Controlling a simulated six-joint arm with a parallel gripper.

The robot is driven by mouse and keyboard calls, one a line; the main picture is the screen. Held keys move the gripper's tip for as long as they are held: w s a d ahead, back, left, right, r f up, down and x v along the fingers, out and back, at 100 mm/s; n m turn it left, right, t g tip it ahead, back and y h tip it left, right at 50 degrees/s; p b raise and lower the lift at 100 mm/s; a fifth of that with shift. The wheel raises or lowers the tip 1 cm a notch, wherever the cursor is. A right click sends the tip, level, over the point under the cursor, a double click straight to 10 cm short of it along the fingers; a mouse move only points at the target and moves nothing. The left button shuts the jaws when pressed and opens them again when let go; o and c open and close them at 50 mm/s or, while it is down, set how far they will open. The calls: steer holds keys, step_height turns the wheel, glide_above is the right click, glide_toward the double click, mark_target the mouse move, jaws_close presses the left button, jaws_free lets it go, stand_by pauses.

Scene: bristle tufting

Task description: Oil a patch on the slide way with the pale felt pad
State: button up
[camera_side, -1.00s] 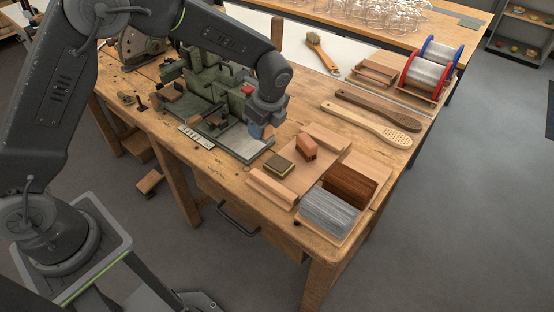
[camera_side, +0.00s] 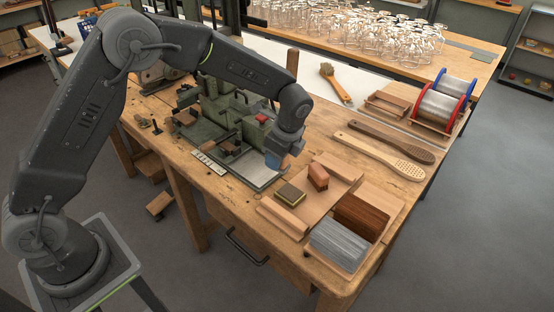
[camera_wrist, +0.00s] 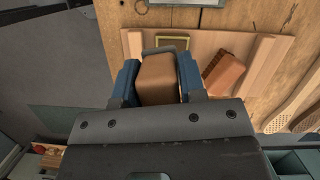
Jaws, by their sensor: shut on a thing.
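My gripper (camera_side: 279,161) is over the front right part of the green machine, near its flat grey plate (camera_side: 240,170). In the wrist view its two blue fingers (camera_wrist: 158,80) are shut on a brown block (camera_wrist: 160,84), one finger on each side. A greyish strip shows at the block's far end. I cannot tell from these frames whether this block carries the pale felt pad, or whether it touches the slide way. The underside of the block is hidden.
A wooden tray (camera_side: 285,217) right of the machine holds an olive-rimmed dark pad (camera_side: 289,194) and a reddish-brown block (camera_side: 318,177). Two brush bodies (camera_side: 385,142) and wire spools (camera_side: 440,103) lie further back.

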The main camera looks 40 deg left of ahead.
mark_target(288, 166)
steer(key=n, duration=0.1)
steer(key=d+n, duration=0.1)
steer(key=n, duration=0.1)
steer(key=shift+w+d+f+n+g, duration=0.25)
steer(key=shift+w+f+n+g, duration=0.05)
steer(key=shift+w+f+g, duration=0.1)
steer(key=n, duration=0.1)
steer(key=d+f+n, duration=0.1)
steer(key=n, duration=0.1)
steer(key=shift+w+d+g+h, duration=0.15)
steer(key=shift+d+g+h, duration=0.05)
steer(key=shift+g+h, duration=0.2)
steer(key=shift+f, duration=2.8)
steer(key=shift+f, duration=0.6)
steer(key=shift+r, duration=3.6)
